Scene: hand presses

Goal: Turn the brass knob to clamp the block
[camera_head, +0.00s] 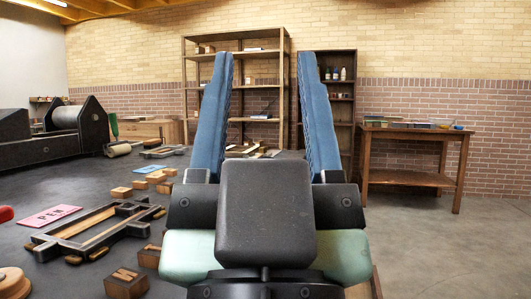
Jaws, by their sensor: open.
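My gripper (264,58) is in the middle of the view, its two long blue fingers wide apart with nothing between them. It points away over the right side of a dark tabletop. A dark frame (47,246) with wooden bars and small tan-brown end pieces lies on the left of the table, apart from my gripper. I cannot tell whether any of those end pieces is the brass knob. Wooden letter blocks (127,283) lie near the frame's right side; I cannot tell which block is meant. My gripper's body hides part of the table.
A pink card (53,216) and a round wooden piece (13,283) lie at the left. A press with a roller (66,117) stands at the far left. Shelves (270,45) and a side table (410,179) stand beyond. Bare tabletop shows at centre-left.

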